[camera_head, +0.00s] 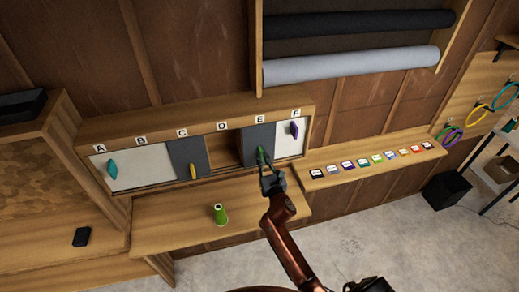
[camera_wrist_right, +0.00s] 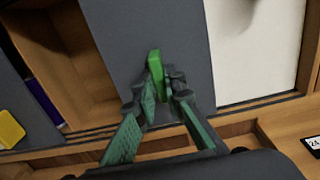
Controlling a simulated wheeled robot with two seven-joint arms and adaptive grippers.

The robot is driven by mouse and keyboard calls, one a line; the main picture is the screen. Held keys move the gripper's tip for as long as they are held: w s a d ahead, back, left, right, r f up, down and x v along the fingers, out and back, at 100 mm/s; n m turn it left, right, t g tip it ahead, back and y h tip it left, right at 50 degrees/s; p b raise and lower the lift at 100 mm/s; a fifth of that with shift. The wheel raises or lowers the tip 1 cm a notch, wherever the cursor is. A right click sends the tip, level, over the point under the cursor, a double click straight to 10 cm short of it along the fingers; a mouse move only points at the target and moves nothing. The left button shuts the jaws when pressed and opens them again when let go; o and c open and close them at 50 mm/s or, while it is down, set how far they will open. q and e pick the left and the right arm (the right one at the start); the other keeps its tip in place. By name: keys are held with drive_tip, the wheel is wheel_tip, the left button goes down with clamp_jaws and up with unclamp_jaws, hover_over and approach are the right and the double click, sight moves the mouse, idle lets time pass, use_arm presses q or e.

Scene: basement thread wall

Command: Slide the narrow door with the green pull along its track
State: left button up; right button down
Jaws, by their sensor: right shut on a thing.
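The narrow dark grey door (camera_head: 257,136) with the green pull (camera_head: 261,152) stands below the letter E in the cabinet. It fills the middle of the right wrist view (camera_wrist_right: 150,30), where its green pull (camera_wrist_right: 155,62) sits between my fingertips. My right gripper (camera_head: 268,165) is shut on the green pull, and it also shows in the right wrist view (camera_wrist_right: 160,90). The compartment below D (camera_head: 226,150), left of this door, is open. My left gripper is not in view.
Another grey door with a yellow pull (camera_head: 193,172) is below C. White doors with a teal pull (camera_head: 112,167) and a purple pull (camera_head: 294,130) stand at the two ends. A green cone spool (camera_head: 220,214) stands on the shelf below. Small labelled cards (camera_head: 362,162) line the right ledge.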

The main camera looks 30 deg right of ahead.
drive_tip(key=w+a+b, duration=0.2)
drive_tip(key=w+a, duration=0.1)
drive_tip(key=a, duration=1.1)
drive_tip(key=shift+w+b, duration=0.2)
drive_tip(key=shift+b, duration=0.2)
drive_tip(key=c, duration=2)
unclamp_jaws()
drive_tip(key=shift+c, duration=0.2)
drive_tip(key=shift+s, duration=0.15)
drive_tip(key=p+v, duration=0.2)
drive_tip(key=v, duration=0.4)
drive_tip(key=shift+s, duration=0.4)
drive_tip(key=shift+a, duration=0.1)
